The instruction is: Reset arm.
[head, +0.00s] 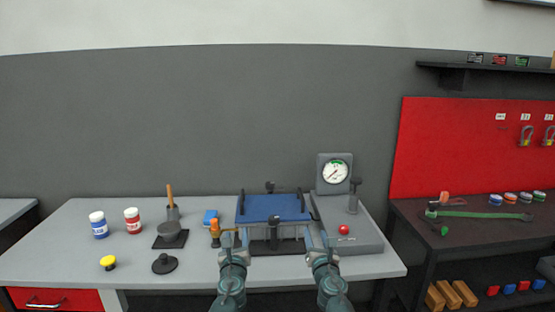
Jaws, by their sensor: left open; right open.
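My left gripper (232,240) is open and empty at the front edge of the grey workbench, pointing toward the left side of the blue-topped roller device (272,208). My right gripper (317,237) is open and empty, in front of the device's right side. Both arms come up from the bottom of the head view. The grippers overlap the front of the device in the picture; I cannot tell whether either touches it. A dial gauge (335,173) stands on a grey panel behind, with a red button (343,230) on the grey base.
On the workbench (60,245) stand a blue-labelled jar (98,224), a red-labelled jar (133,220), a yellow-topped item (108,262), a black disc (165,263), a brush holder (172,210) and an orange-topped item (214,228). A dark side table (480,232) with tools stands right. The bench's left front is clear.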

